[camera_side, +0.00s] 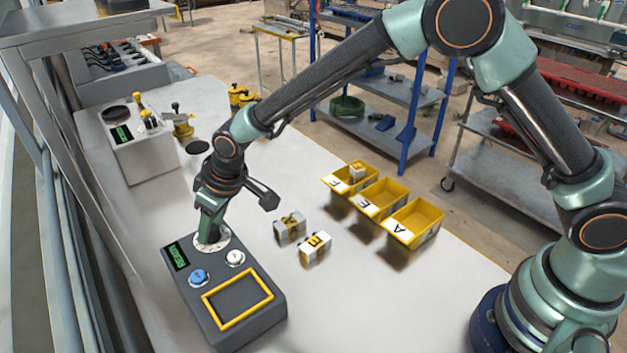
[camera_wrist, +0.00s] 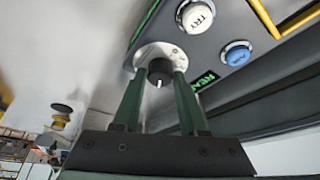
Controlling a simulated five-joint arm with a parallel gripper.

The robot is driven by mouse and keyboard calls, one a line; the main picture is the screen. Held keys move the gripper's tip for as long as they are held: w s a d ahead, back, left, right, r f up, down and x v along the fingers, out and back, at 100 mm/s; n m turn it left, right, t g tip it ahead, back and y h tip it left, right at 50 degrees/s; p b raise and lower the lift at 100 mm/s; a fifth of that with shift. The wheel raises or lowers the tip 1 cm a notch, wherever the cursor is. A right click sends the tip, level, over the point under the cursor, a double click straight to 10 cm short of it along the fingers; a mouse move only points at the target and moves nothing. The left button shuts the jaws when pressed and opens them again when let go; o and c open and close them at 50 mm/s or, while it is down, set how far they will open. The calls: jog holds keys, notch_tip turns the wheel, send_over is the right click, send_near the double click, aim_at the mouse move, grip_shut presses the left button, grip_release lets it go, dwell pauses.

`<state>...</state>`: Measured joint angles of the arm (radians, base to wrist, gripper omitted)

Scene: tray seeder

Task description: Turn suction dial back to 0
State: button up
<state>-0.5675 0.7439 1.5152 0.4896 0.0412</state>
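The suction dial (camera_wrist: 160,73) is a small dark knob on a round pale plate (camera_wrist: 152,52) of the dark grey control box (camera_side: 236,322). A white mark on the knob points toward the bottom of the wrist view. My gripper (camera_side: 210,236) points down over that plate, and in the side view it hides the knob. In the wrist view the two green fingers of my gripper (camera_wrist: 162,76) stand on either side of the knob, with no clear gap.
The box also bears a blue button (camera_side: 199,277), a white button (camera_side: 235,257) and a yellow frame (camera_side: 238,299). Two lettered blocks (camera_side: 314,249) and yellow bins (camera_side: 413,222) stand to the right. A grey device (camera_side: 140,150) is behind.

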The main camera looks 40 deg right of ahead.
grip_shut()
jog(key=shift+d+n, duration=0.15)
jog(key=shift+n, duration=1.35)
jog(key=shift+w, duration=0.1)
jog(key=o, duration=0.6)
grip_release()
jog(key=v, duration=1.2)
